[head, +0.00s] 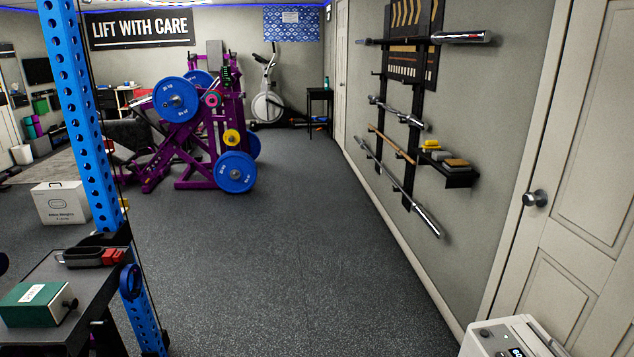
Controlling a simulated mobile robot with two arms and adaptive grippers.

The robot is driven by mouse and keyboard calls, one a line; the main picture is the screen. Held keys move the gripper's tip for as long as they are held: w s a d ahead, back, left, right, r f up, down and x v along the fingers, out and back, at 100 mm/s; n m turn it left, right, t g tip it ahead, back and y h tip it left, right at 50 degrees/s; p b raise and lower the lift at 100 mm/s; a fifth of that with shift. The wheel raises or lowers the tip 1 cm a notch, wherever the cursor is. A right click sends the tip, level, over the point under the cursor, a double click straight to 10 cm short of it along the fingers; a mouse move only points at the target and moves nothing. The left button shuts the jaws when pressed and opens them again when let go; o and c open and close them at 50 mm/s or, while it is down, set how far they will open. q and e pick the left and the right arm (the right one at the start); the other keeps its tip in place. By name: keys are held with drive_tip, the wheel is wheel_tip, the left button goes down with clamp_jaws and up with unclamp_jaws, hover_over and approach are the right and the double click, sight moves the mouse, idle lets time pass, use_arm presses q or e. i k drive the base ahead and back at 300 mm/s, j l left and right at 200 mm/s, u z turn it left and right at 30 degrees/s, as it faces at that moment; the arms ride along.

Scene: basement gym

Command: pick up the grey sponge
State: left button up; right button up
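A small grey block that looks like the grey sponge (441,155) lies on a black wall shelf (459,179) on the right wall. It sits between a yellow item (430,145) and a brown item (456,162), close to both. At this distance I cannot tell whether they touch. Neither of my grippers is in view.
Barbells (400,190) hang on the right wall beside the shelf. A white door (575,200) and a pale machine (508,338) stand at right. A blue post (83,110) and a black table with a green box (38,304) are at left. The middle floor is clear.

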sight(438, 156)
drive_tip(key=i, duration=2.15)
